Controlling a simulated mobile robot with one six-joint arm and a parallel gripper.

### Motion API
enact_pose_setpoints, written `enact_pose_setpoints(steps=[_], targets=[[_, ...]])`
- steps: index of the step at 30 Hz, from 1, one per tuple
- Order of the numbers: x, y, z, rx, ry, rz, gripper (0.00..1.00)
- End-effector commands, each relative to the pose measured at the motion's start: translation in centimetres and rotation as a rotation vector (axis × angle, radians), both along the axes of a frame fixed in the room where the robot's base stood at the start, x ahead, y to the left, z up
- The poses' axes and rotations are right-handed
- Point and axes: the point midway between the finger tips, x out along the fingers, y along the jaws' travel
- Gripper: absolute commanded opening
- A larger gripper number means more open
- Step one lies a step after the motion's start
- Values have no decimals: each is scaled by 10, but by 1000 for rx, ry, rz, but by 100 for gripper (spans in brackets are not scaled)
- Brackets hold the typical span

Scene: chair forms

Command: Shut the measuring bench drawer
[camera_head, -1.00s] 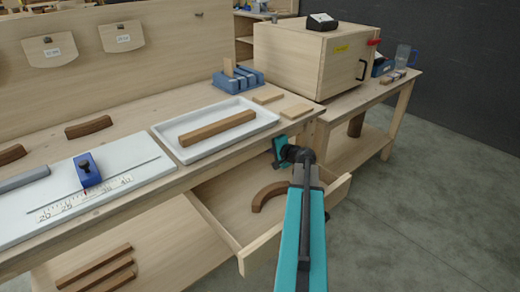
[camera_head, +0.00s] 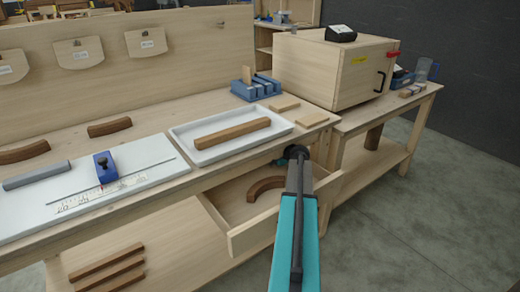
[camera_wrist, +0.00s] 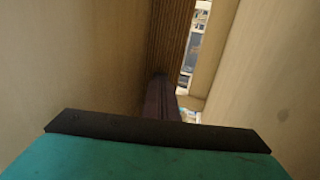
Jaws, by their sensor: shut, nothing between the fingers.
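The measuring bench drawer (camera_head: 262,226) is partly open below the bench top, at the right end of the bench in the head view. Its pale wooden front stands out from the bench, and a curved brown wooden piece (camera_head: 264,187) lies inside. My teal and black arm crosses the drawer front's right part and hides it. In the wrist view my gripper (camera_wrist: 161,98) is shut and empty, a dark shape between pale wooden surfaces on both sides. In the head view its tips are hidden behind my wrist. I cannot tell whether it touches the drawer front.
The bench top (camera_head: 160,200) carries a white tray (camera_head: 180,140) with a brown bar (camera_head: 232,132), and a white measuring board (camera_head: 130,185) with a blue slider (camera_head: 105,167). A wooden cabinet (camera_head: 320,70) stands on the right-hand table. Grey floor is clear at right.

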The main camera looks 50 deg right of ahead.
Motion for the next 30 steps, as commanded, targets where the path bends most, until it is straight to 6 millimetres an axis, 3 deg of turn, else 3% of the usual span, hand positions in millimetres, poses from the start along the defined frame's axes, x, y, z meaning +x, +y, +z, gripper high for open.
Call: enact_pose_setpoints(steps=[17,30], targets=[[-16,-4,4,-1,-1,-9,0],[-64,10,15,0,0,-9,0]])
